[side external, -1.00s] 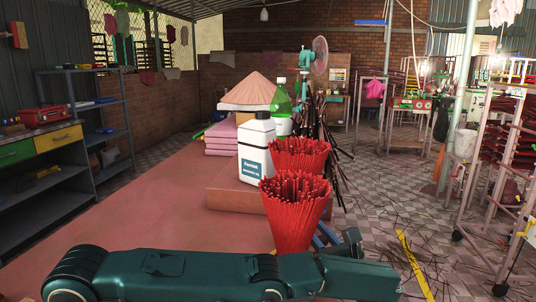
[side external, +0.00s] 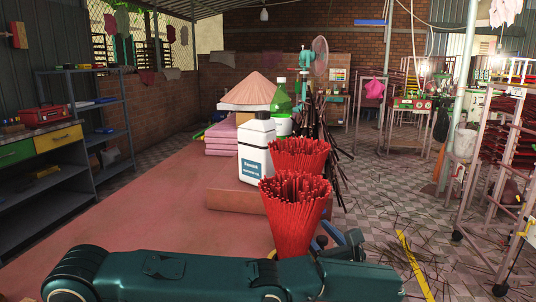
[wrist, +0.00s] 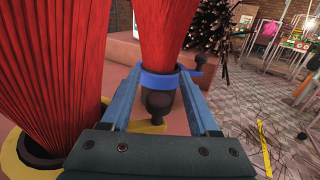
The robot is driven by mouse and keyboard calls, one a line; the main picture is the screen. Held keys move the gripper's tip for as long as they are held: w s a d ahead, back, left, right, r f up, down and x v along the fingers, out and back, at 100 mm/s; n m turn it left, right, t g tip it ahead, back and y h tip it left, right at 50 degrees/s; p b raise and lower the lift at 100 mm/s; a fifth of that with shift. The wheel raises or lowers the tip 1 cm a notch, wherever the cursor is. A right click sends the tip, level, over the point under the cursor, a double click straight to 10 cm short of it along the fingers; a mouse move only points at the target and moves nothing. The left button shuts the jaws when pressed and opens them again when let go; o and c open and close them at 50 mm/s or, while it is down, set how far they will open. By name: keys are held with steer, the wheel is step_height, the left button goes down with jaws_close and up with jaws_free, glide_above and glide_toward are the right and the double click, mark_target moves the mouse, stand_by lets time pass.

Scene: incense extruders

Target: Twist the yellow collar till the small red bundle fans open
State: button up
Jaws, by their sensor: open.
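Two red incense bundles stand in the side view, a front one (side external: 297,215) and one behind it (side external: 300,155), both flared at the top. In the wrist view a yellow collar (wrist: 22,160) rings the dark base of the large bundle (wrist: 45,70) at left. A second bundle (wrist: 190,30) rises from a blue collar (wrist: 160,84) with a dark knob (wrist: 158,103). My gripper (wrist: 162,74) is open, its blue fingers on either side of the blue collar and knob. I cannot tell whether they touch. The yellow collar lies outside the fingers, at left.
A white bottle (side external: 256,150), a green bottle (side external: 281,102) and a conical hat (side external: 249,90) stand behind the bundles. Dark sticks (wrist: 214,40) lean at the back. Metal racks (side external: 500,150) stand at right.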

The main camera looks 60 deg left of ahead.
mark_target(322, 237)
steer(key=shift+v, duration=1.3)
steer(key=shift+a+r, duration=0.1)
steer(key=shift+r, duration=3.45)
